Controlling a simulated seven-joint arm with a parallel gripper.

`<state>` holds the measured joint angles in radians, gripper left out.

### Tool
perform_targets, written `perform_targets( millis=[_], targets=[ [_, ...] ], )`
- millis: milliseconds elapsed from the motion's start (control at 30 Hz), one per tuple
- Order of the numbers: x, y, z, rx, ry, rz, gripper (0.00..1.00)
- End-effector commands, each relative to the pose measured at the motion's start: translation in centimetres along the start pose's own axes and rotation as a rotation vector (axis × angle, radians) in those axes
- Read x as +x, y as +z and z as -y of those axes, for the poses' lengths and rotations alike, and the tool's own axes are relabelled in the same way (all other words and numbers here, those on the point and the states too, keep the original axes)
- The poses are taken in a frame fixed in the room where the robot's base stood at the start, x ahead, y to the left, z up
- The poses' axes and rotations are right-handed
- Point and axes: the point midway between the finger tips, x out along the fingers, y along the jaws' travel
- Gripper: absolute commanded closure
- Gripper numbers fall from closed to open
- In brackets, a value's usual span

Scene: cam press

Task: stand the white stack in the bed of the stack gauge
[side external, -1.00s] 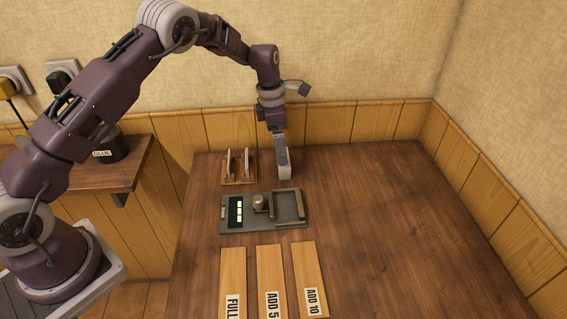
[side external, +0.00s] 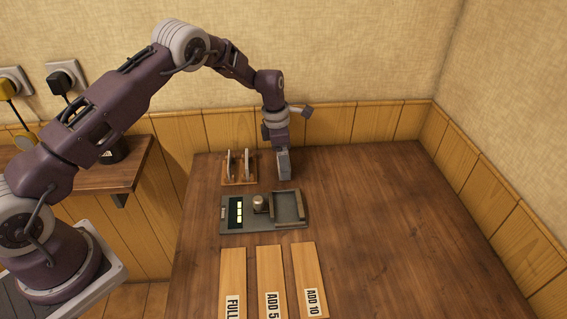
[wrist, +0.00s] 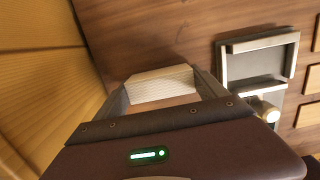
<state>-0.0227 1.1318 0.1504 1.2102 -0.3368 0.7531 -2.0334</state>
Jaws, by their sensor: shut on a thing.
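The white stack (wrist: 160,84) is a pale block with fine lines, held between the two fingers of my gripper (wrist: 163,92) in the wrist view. In the side view my gripper (side external: 284,168) is low at the back of the table and its fingers hide nearly all of the stack. The gap under the stack, if any, is too small to tell. The stack gauge (side external: 228,223) lies in front of my gripper. Its walled bed (side external: 287,206) is at its right end and looks empty. The bed also shows in the wrist view (wrist: 258,66), right of the stack.
A wooden rack (side external: 239,180) with two upright pale plates stands just left of my gripper. The gauge carries a round knob (side external: 258,202) and a lit display (side external: 238,212). Wooden boards labelled FULL (side external: 232,280), ADD 5 (side external: 270,280) and ADD 10 (side external: 309,278) lie in front. The table's right side is clear.

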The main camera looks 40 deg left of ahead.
Motion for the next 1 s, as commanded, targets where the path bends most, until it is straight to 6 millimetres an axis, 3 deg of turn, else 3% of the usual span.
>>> perform_targets(
  millis=[167,400,567,667,900,1000],
  targets=[
    [-1.1,0.2,-0.1,0.001,0.002,0.002,0.61],
    [-7.0,0.9,-0.1,0.002,0.004,0.002,0.61],
    [-9.4,1.3,0.6,0.001,0.000,0.002,0.61],
    [-9.5,1.8,3.2,-0.001,-0.005,0.004,0.61],
    [-8.4,1.3,12.1,-0.001,-0.005,0.004,0.61],
    [-8.2,0.8,14.3,-0.001,-0.001,0.002,0.61]
  ],
)
